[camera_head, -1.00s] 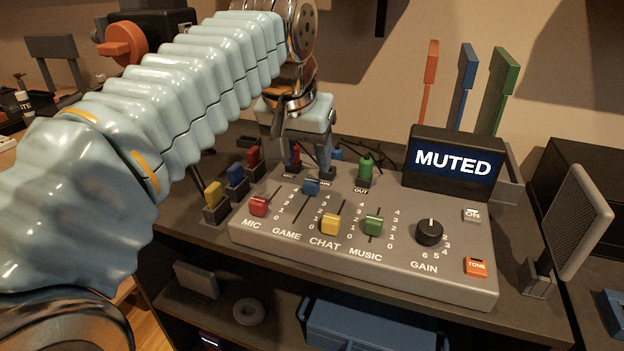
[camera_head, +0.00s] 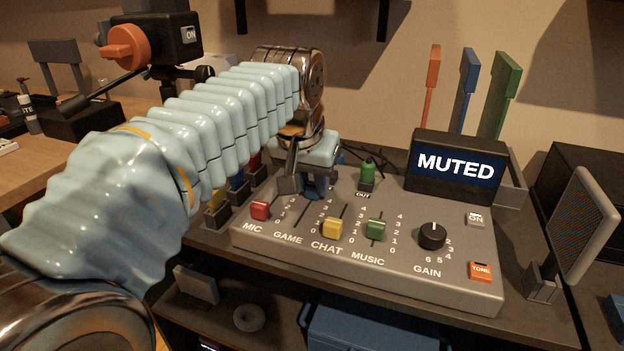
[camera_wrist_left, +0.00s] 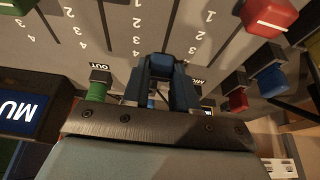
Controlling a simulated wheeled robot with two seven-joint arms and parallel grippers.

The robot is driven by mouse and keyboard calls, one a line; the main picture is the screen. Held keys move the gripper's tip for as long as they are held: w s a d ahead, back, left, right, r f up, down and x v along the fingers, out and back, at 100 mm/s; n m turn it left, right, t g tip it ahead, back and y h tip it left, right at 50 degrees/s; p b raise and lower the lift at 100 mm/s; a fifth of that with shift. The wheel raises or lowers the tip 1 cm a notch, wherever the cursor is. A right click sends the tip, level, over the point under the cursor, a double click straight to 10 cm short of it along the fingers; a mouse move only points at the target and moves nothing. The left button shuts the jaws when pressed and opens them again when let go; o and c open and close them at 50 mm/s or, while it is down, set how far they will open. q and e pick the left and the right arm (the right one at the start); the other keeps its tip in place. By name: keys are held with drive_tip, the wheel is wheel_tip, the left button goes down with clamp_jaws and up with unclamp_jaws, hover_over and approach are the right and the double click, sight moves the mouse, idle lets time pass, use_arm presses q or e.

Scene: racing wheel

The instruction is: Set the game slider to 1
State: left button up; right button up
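The grey mixer (camera_head: 370,257) has a row of sliders with numbered scales. The blue GAME slider knob is hidden behind my left gripper (camera_head: 314,190) in the head view. In the left wrist view the blue knob (camera_wrist_left: 163,67) sits between the two dark blue fingers (camera_wrist_left: 164,88), which lie close on both sides of it. The fingers look shut on the knob, which is at the upper part of its slot. The exact number beside it is hidden. My right gripper is not in view.
The red MIC knob (camera_head: 260,211), yellow CHAT knob (camera_head: 332,229) and green MUSIC knob (camera_head: 376,230) are close by. Plugs stand at the mixer's back, including a green one (camera_head: 367,173). A MUTED display (camera_head: 456,165) and black GAIN dial (camera_head: 432,236) are to the right.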

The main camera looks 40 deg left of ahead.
sight(302, 214)
use_arm(q)
clamp_jaws()
drive_tip(key=shift+s+d, duration=0.1)
drive_tip(key=shift+s, duration=0.05)
drive_tip(key=s, duration=0.1)
drive_tip(key=s+d+b, duration=0.1)
drive_tip(key=s, duration=0.3)
drive_tip(key=shift+s+d, duration=0.25)
drive_tip(key=shift+d, duration=0.1)
drive_tip(key=o, duration=0.9)
unclamp_jaws()
drive_tip(key=shift+c, duration=0.2)
drive_tip(key=p+v, duration=0.2)
drive_tip(key=v, duration=1.1)
drive_tip(key=shift+r, duration=0.4)
